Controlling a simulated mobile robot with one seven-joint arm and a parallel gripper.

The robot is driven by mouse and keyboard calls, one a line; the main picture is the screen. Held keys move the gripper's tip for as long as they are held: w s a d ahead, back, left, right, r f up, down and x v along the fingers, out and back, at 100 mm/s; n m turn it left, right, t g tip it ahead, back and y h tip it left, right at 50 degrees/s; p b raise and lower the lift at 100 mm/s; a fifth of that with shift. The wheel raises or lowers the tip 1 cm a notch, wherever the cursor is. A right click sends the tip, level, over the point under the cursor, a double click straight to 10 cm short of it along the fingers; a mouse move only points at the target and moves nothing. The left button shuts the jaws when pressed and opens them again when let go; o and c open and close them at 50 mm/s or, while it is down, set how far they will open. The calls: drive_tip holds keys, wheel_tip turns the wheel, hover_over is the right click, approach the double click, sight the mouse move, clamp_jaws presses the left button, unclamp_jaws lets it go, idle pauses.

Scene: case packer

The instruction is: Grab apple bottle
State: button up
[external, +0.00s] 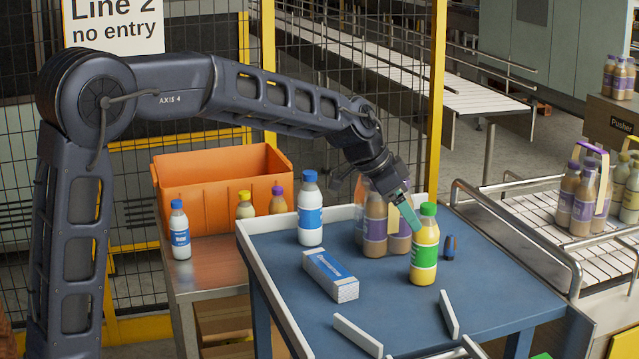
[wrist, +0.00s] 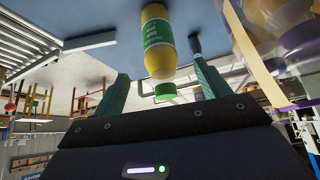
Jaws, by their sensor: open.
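The apple bottle, yellow with a green label and green cap, stands upright on the blue table in the external view (external: 425,262). In the wrist view it appears upside down (wrist: 156,38), its cap toward the palm. My gripper (external: 411,214) is tilted down from the upper left at the bottle's cap and shoulder. In the wrist view my gripper (wrist: 160,74) is open, with one teal finger on each side of the cap and neck. Whether a finger touches the bottle I cannot tell.
A small dark blue item (external: 450,248) stands close right of the bottle. Wrapped brown bottles (external: 375,225) stand just behind left. A white-blue bottle (external: 310,215) and a carton (external: 331,275) are further left. White rails (external: 358,336) lie in front.

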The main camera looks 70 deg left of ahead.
sight(423, 231)
drive_tip(key=shift+w+x, duration=0.25)
drive_tip(key=shift+x, duration=3.05)
drive_tip(key=shift+r, duration=0.25)
drive_tip(key=c, duration=1.2)
